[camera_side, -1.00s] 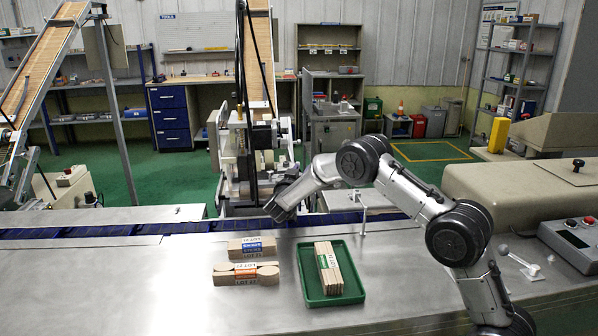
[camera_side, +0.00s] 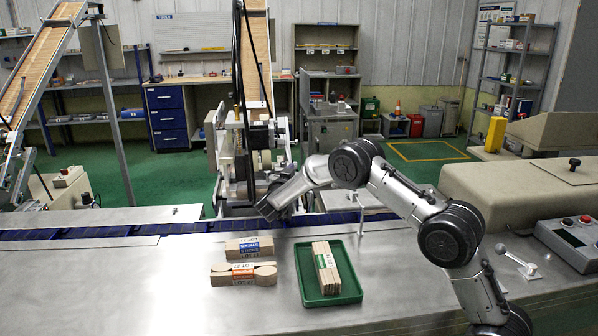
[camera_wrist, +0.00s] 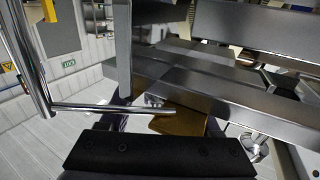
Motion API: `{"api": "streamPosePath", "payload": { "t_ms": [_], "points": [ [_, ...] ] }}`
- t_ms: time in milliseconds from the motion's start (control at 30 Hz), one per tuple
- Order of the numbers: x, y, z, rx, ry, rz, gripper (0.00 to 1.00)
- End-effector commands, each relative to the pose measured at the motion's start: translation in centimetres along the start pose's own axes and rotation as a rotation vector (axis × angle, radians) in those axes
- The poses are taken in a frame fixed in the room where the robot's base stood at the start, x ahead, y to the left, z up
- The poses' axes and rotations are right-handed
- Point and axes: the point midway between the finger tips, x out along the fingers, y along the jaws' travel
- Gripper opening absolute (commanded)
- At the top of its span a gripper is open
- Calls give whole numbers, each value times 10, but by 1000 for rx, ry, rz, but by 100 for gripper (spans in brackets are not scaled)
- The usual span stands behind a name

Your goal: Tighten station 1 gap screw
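The wrapping station (camera_side: 238,168) stands behind the blue conveyor, under a steep chute of sticks. My gripper (camera_side: 268,211) is low at the front right of this station, close to the conveyor's far side. Its fingertips are small and dark there, so I cannot tell whether they are open or touching anything. The wrist view shows a black part of my gripper (camera_wrist: 158,154) in front of metal bars (camera_wrist: 225,85). Small silver bolt heads (camera_wrist: 154,100) and a tan block (camera_wrist: 180,122) sit just beyond it. I cannot make out which part is the gap screw.
The blue conveyor (camera_side: 95,232) runs across the steel table (camera_side: 130,290). Wrapped stick bundles (camera_side: 249,247) lie on the table, and a green tray (camera_side: 304,293) holds another bundle. A thin post (camera_side: 361,215) stands beside my arm. A control box (camera_side: 572,240) is at the right.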

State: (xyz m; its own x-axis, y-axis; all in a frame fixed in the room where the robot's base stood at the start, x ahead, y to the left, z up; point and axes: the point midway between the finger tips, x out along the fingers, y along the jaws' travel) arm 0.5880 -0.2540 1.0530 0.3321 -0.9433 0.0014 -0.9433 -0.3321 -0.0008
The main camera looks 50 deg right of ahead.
Motion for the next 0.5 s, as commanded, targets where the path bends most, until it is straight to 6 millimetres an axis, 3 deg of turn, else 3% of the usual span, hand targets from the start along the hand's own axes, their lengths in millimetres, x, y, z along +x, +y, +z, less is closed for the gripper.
{"api": "streamPosePath", "payload": {
  "t_ms": [267, 500],
  "points": [
    [-6, 0, 1, -1, -2, -2, 64],
    [-43, -1, 0, -1, -1, -3, 64]
  ]
}}
